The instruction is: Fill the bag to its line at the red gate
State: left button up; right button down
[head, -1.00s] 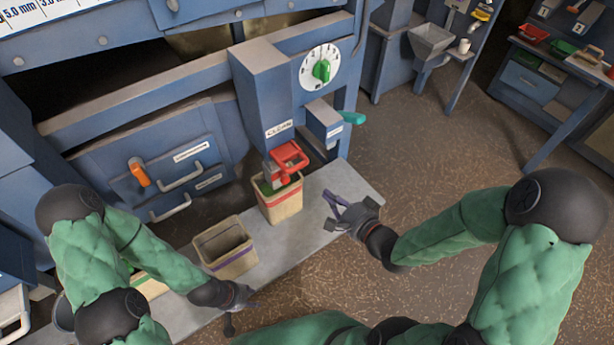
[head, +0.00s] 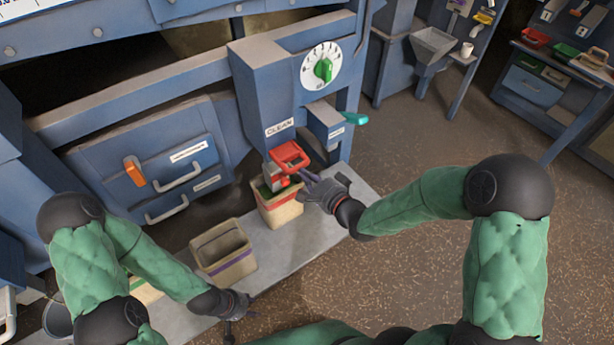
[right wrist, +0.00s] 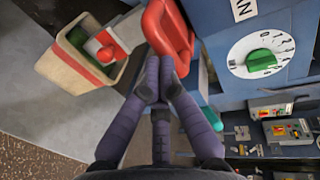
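The red gate handle (head: 288,157) sits on the spout under the "CLEAN" label and shows large in the right wrist view (right wrist: 168,32). A tan bag with a red band (head: 281,206) stands upright below the spout; green material (right wrist: 94,45) shows inside it. Whether its level meets the line is hard to tell. My right gripper (head: 309,178) is at the handle's near right edge. Its fingertips (right wrist: 160,68) are together, with nothing clearly between them; contact with the handle is unclear. My left gripper (head: 240,315) is low, with fingers spread and empty.
A tan bag with a purple band (head: 224,254) stands to the left on the grey bench (head: 285,251), looking empty. A dial with a green knob (head: 323,70) and a teal handle (head: 355,119) are right of the spout. Floor to the right is clear.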

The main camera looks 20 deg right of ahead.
aim_at(298, 165)
jog(key=x, duration=0.4)
jog(key=shift+r, duration=0.35)
pick_arm(q)
jog(key=shift+s+f, duration=0.1)
jog(key=shift+f, duration=0.15)
pick_arm(e)
jog(key=shift+w+r, duration=0.1)
jog(key=shift+r, duration=0.05)
jog(key=shift+r, duration=0.1)
